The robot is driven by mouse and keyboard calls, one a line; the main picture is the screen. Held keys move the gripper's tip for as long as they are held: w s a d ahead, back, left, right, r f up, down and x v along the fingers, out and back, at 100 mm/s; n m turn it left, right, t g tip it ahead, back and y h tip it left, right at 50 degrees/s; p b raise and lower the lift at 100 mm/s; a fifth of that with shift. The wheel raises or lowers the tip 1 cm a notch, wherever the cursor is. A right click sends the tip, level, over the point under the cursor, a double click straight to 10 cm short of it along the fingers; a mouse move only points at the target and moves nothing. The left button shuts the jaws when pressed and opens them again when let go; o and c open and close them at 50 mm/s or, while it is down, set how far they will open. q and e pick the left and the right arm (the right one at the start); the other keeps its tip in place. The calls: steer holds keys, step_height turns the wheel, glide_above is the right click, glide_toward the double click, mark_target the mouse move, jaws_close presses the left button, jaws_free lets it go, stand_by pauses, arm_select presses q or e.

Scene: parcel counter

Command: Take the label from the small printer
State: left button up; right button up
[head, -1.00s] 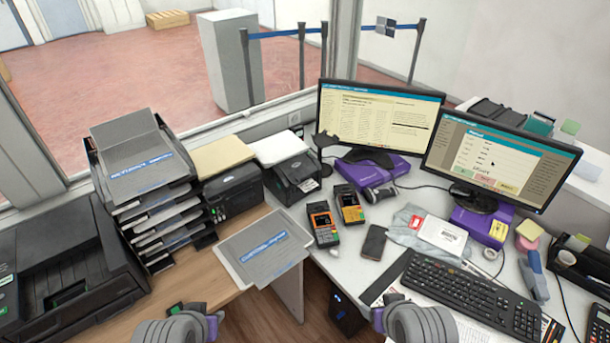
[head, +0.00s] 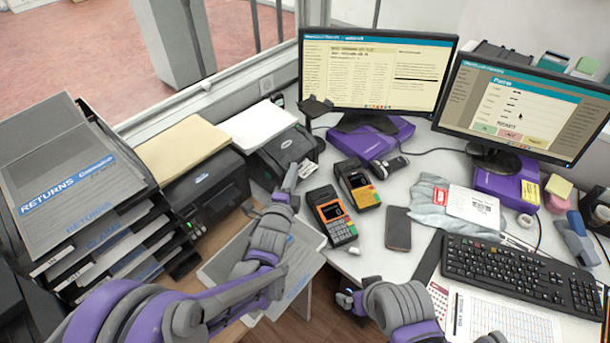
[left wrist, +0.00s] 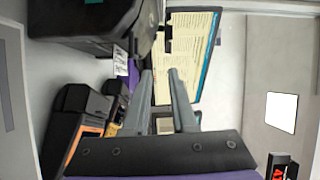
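The small black printer (head: 278,158) stands at the back of the counter. A small white label (head: 308,169) shows at its front right edge. My left gripper (head: 291,176) is just in front of the printer, close to the label and apparently apart from it. In the left wrist view its two fingers (left wrist: 160,72) are apart with nothing between them. There the printer (left wrist: 95,20) is at the upper left, and the label (left wrist: 121,62) is left of the fingertips. My right gripper (head: 350,301) is low over the counter's front edge; its fingers are too small to read.
Two card terminals (head: 331,218) and a phone (head: 398,229) lie right of my left arm. A larger black printer (head: 207,200) and a stack of trays (head: 75,185) are at left. Two monitors (head: 378,72) stand behind. A grey returns folder (head: 302,262) lies below the arm.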

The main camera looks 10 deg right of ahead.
arm_select(q)
steer(key=d+f+m, duration=0.1)
steer(key=d, duration=0.1)
steer(key=b, duration=0.5)
glide_toward(305, 169)
steer(key=shift+w+d+f+t+h, duration=0.3)
steer(key=shift+w+d+f, duration=0.25)
steer(key=shift+w+d, duration=0.25)
steer(key=shift+w+d+r, duration=0.1)
steer(key=shift+w+d, duration=0.05)
steer(key=shift+w, duration=0.3)
steer(key=shift+w+d+r, duration=0.1)
steer(key=shift+w+r, duration=0.05)
steer(key=shift+w, duration=0.25)
steer(key=shift+x, duration=0.9)
jaws_close()
